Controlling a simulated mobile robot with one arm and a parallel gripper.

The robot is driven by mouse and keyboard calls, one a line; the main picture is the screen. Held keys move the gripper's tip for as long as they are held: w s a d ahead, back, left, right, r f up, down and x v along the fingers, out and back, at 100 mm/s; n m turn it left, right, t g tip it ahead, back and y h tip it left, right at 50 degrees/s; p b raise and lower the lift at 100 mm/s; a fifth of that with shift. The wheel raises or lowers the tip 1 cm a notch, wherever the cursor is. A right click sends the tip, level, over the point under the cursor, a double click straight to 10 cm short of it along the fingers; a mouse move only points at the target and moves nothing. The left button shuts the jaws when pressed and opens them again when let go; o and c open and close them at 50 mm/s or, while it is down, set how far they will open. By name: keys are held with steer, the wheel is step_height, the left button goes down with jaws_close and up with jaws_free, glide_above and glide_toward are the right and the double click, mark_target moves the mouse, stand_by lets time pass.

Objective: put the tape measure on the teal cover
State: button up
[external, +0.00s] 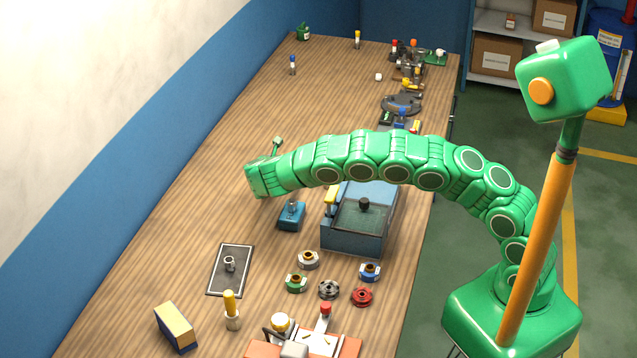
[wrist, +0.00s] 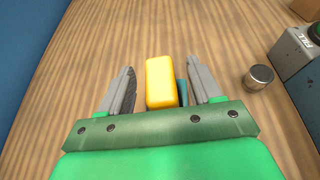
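My gripper (wrist: 160,85) is open, with one grey finger on each side of a yellow block (wrist: 162,82) that looks like the tape measure. A narrow gap shows on both sides of it. A teal sliver (wrist: 183,93) shows beside the block; I cannot tell what it belongs to. In the external view my gripper (external: 262,178) is over the middle of the bench; its fingers and the yellow block cannot be made out there. A small teal block (external: 291,217) with a grey post on top, possibly the teal cover, stands below and right of it.
A blue box (external: 352,236) with a dark green top stands under my arm. A metal cylinder (wrist: 258,77) and a grey-blue box marked FILL (wrist: 297,50) lie to the right in the wrist view. A black tray (external: 231,270) and several coloured valves are nearer. The bench left of the gripper is clear.

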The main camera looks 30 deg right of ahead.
steer(key=shift+r, duration=0.2)
steer(key=v, duration=1.2)
